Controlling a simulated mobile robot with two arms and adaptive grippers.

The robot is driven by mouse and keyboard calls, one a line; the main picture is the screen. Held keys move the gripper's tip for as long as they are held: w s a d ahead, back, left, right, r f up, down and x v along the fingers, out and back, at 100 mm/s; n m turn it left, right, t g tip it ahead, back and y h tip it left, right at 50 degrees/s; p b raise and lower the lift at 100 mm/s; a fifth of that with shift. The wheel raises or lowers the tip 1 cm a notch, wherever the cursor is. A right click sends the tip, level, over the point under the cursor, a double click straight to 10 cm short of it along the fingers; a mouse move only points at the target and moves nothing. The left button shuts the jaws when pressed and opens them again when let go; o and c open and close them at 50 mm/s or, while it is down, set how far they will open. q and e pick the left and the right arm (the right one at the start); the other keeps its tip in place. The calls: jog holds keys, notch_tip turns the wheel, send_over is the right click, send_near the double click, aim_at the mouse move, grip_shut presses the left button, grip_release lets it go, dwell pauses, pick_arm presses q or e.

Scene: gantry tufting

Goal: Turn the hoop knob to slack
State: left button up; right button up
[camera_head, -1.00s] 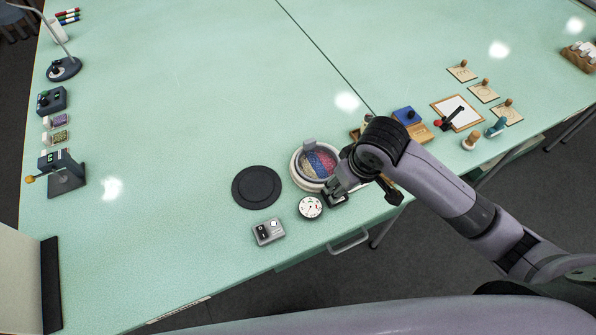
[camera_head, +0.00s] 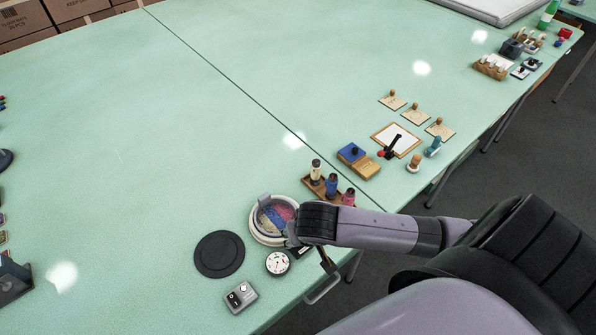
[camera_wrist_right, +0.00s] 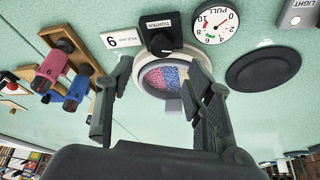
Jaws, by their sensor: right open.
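The hoop (camera_head: 256,229) is a pale ring around pink, blue and cream tufting, near the table's front edge. In the right wrist view, the black hoop knob (camera_wrist_right: 160,42) with a "TIGHTEN" label sits on the rim of the hoop (camera_wrist_right: 148,86). My right gripper (camera_wrist_right: 160,72) is open. Its two dark fingers spread over either side of the hoop, with the knob beyond the fingertips. No contact with the knob shows. In the head view my right arm hides the knob and most of the gripper. My left gripper is not in view.
A round pull gauge (camera_head: 278,263) stands beside the hoop. A black disc (camera_head: 219,254) and a grey switch box (camera_head: 241,297) lie to its left. A rack of yarn bobbins (camera_head: 318,187) stands close behind my right arm. The table's middle is clear.

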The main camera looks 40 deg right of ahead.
jog(key=x, duration=0.7)
jog(key=shift+w+f, duration=0.1)
jog(key=shift+f, duration=0.1)
jog(key=shift+c, duration=0.4)
grip_shut()
